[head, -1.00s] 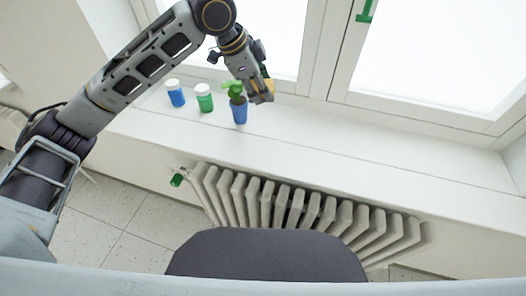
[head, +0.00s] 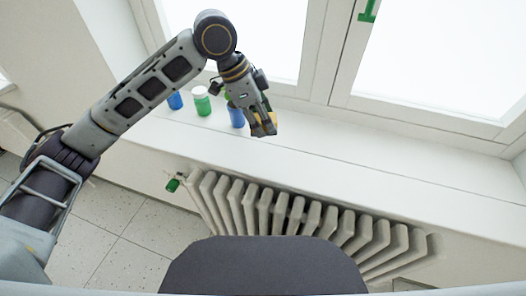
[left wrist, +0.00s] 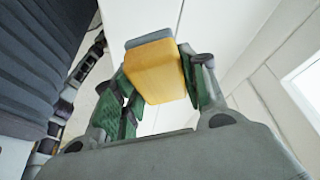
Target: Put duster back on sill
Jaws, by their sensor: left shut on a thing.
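The duster (left wrist: 155,72) is a yellow block with a grey strip along one side. In the left wrist view it sits between the green-padded fingers of my left gripper (left wrist: 158,85), which is shut on it. In the head view the gripper (head: 263,128) is over the white sill (head: 340,150), and only a small yellow bit of the duster (head: 273,117) shows behind the fingers. I cannot tell whether the duster touches the sill. My right gripper is in neither view.
A blue jar (head: 175,101), a green jar with a white lid (head: 202,104) and a blue pot (head: 236,117) stand on the sill left of the gripper. The sill to the right is clear. A white radiator (head: 300,215) is below it.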

